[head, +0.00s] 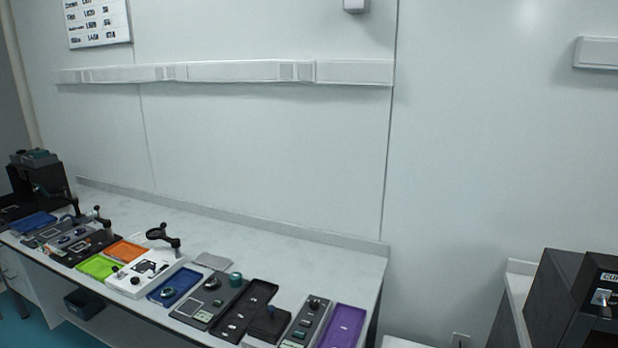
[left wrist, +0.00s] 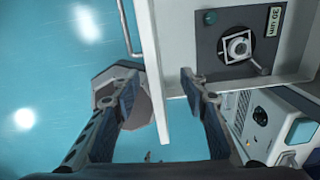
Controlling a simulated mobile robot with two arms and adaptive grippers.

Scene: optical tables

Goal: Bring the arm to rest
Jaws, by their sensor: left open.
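My left gripper (left wrist: 160,85) shows in the left wrist view. Its two fingers are wide apart with nothing held between them. Behind the fingers are the teal floor and the edge of a white panel. Neither gripper shows in the head view, and my right gripper is in no view.
A long white bench (head: 300,262) carries several trays and devices, among them a purple tray (head: 343,327). A black machine (head: 560,300) stands at the right. In the left wrist view, a white panel with a grey plate (left wrist: 240,45) and a white device (left wrist: 268,125) are close to the right finger.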

